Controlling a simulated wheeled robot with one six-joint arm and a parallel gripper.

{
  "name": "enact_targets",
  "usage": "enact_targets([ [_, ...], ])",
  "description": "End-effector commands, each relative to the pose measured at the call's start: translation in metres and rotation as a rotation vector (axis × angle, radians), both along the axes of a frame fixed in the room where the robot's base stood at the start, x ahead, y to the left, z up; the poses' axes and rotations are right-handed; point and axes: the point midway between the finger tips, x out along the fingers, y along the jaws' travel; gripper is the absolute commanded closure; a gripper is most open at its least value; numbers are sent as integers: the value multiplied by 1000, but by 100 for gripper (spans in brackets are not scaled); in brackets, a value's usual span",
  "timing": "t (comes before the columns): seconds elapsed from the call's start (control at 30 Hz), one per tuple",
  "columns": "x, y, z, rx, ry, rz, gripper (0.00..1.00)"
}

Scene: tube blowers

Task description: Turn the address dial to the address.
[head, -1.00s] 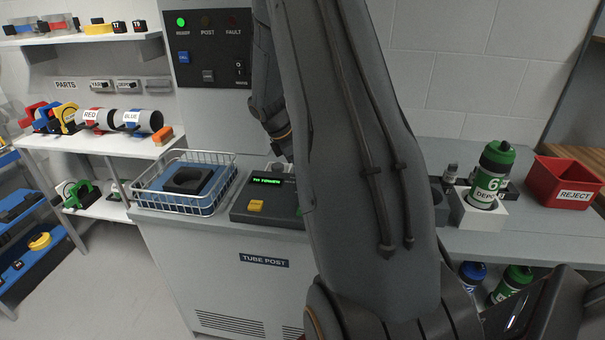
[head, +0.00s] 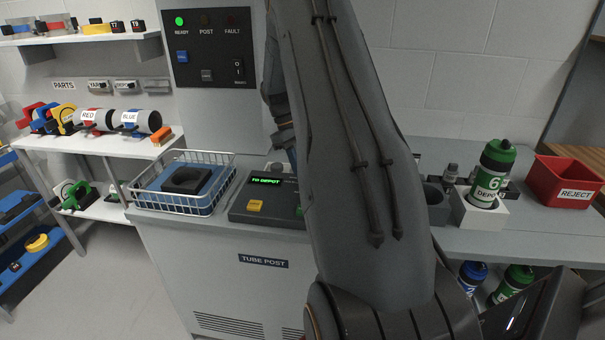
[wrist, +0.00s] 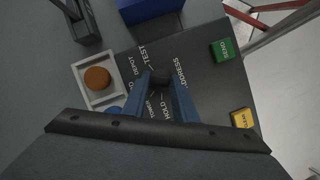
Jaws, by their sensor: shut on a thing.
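The address dial's dark knob (wrist: 160,76) sits on the dark console between the two blue fingers of my gripper (wrist: 161,80) in the wrist view. The gripper is shut on the knob. Printed words around the dial include TEST, DEPOT and HOLD; others are partly hidden by the fingers. I cannot tell exactly where the knob's pointer aims. The dial and my fingertips are hidden there behind my arm. A green-capped carrier (head: 490,175) labelled 6 and DEPOT stands upright in a white holder.
The console has a green SEND button (wrist: 223,50) and a yellow button (wrist: 241,118). A wire basket (head: 152,203) stands left of the console. The READY light (head: 180,21) is green. A red REJECT bin (head: 570,185) stands at the right.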

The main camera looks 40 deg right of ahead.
Motion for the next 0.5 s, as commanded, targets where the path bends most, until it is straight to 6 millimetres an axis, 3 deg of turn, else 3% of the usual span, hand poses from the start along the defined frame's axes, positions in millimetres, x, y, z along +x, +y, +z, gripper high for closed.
enact_targets([
  [0.5,-4,-5,-1,1,3,-472,97],
])
